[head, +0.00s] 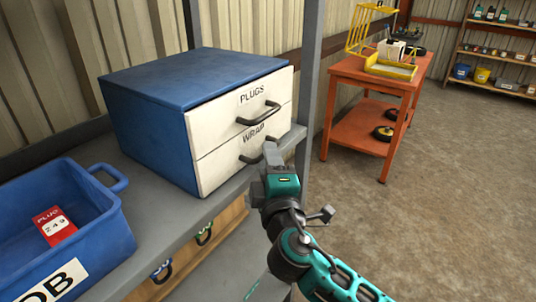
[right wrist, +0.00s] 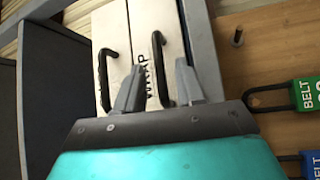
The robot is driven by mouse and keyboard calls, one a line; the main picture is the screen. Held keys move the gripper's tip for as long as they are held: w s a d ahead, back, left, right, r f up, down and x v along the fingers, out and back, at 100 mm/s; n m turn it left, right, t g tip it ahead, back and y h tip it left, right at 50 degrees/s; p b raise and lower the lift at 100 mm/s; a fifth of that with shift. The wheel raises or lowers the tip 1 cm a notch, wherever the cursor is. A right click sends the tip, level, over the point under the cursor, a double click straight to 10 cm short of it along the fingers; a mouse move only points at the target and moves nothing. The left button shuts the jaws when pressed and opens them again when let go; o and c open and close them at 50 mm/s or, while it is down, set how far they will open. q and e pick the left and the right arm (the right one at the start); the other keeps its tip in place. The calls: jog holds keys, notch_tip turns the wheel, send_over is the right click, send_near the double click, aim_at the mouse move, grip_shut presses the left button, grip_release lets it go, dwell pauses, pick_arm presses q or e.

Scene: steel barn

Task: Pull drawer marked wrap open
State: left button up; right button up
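A blue cabinet (head: 150,100) with two white drawer fronts stands on a grey shelf. The upper is marked PLUGS (head: 220,118); the lower, marked WRAP (head: 215,170), looks closed. The WRAP drawer's dark bar handle (right wrist: 156,60) shows in the right wrist view between the two fingers of my right gripper (right wrist: 160,80), which is open. In the head view this gripper (head: 271,158) is at the right part of the WRAP front and hides part of the handle. I cannot tell whether the fingers touch the handle. My left gripper is not in view.
The PLUGS handle (head: 258,114) is just above. A grey upright post (head: 308,70) stands right of the cabinet. A blue bin (head: 90,240) with a red tag sits at left. Padlocks hang on a wooden board (head: 215,250) below the shelf. An orange cart (head: 375,75) stands beyond open floor.

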jog(key=shift+x, duration=0.75)
jog(key=shift+c, duration=0.3)
grip_shut()
